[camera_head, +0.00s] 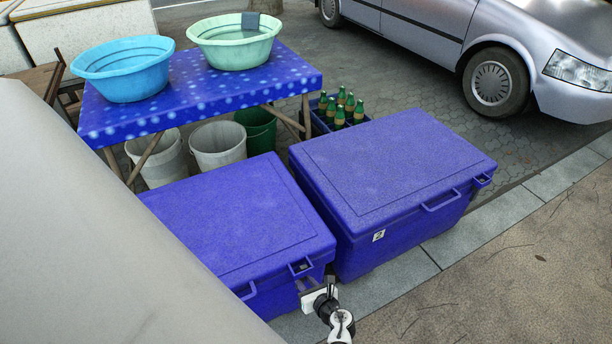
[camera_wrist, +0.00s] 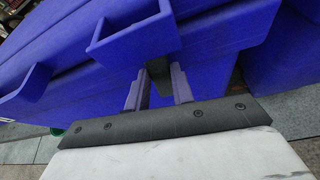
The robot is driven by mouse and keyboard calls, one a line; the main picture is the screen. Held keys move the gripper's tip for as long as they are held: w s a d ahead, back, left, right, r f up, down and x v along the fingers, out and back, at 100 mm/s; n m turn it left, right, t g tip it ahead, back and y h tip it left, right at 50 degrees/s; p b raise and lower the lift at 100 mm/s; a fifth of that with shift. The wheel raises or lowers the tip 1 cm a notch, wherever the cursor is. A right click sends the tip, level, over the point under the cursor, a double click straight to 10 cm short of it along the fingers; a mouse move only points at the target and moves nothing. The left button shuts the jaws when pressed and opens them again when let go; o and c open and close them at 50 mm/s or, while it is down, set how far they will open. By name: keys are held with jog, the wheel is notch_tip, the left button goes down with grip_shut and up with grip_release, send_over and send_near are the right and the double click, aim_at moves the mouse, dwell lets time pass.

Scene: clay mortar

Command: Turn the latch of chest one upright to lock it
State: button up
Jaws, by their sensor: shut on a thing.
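Chest one appears to be the nearer left blue chest (camera_head: 235,215), with its lid down; its own number is not visible. My gripper (camera_head: 313,287) is at its front right corner, just below a square blue bracket (camera_head: 300,267). In the wrist view, the bracket (camera_wrist: 130,38) is above my gripper (camera_wrist: 160,90). The two fingers close on a dark latch piece (camera_wrist: 162,70) that comes down from beside the bracket. Its lower part is hidden between the fingers, and its exact tilt is hard to tell.
A second blue chest (camera_head: 400,170) with a number label stands close on the right. A blue handle (camera_wrist: 28,88) sticks out left of the bracket. Behind are a table (camera_head: 190,98) with two basins, buckets, and a bottle crate (camera_head: 320,125). Pavement (camera_head: 500,270) at front right is clear.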

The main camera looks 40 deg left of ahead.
jog(key=shift+n+t, duration=0.3)
jog(key=shift+n, duration=0.3)
dwell(0.3)
jog(key=o, duration=1)
jog(key=p+v, duration=0.3)
jog(key=v, duration=0.4)
jog(key=shift+s+d+r, duration=0.15)
jog(key=shift+s+r, duration=0.05)
